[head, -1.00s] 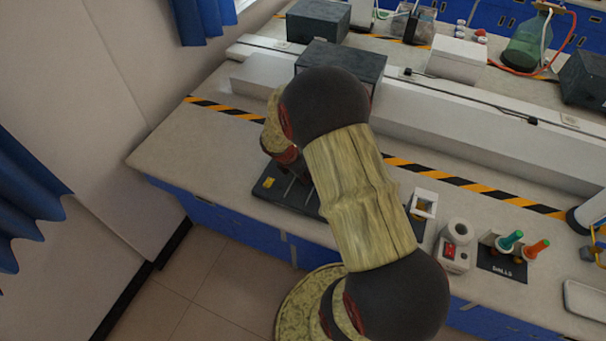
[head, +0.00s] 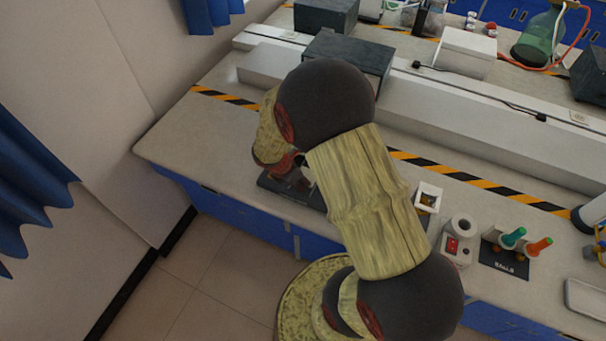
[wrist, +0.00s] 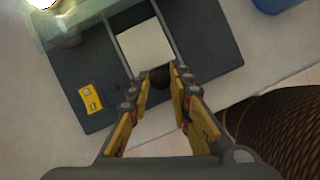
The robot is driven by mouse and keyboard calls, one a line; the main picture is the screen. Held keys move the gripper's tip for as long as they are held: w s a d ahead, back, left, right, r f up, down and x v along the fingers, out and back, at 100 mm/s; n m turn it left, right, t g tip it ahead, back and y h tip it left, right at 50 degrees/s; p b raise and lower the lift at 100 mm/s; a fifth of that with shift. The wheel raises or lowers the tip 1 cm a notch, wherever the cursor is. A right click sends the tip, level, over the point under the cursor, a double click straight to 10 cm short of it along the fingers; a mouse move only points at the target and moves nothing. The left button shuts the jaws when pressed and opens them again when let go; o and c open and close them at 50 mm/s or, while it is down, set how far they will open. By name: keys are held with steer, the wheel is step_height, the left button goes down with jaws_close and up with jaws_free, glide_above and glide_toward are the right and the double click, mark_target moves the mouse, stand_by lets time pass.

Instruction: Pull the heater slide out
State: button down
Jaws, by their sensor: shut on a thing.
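In the wrist view the heater slide (wrist: 146,47) shows as a pale square plate between two grey rails. A dark round knob (wrist: 160,76) is at its near end. My gripper (wrist: 158,82) has its yellow-padded fingers on both sides of the knob and is shut on it. The dark base (wrist: 203,40) lies under the rails and carries a yellow label (wrist: 91,98). In the head view the base (head: 285,187) is partly visible at the bench's front edge. My arm hides the slide and most of the gripper there.
A long raised ledge runs behind. The bench's left end is clear.

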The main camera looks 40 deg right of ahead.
steer(key=shift+s+a, duration=0.1)
steer(key=c, duration=1.8)
jaws_free()
steer(key=shift+a, duration=0.2)
steer(key=shift+o, duration=0.8)
steer(key=shift+d, duration=0.1)
steer(key=v, duration=1.2)
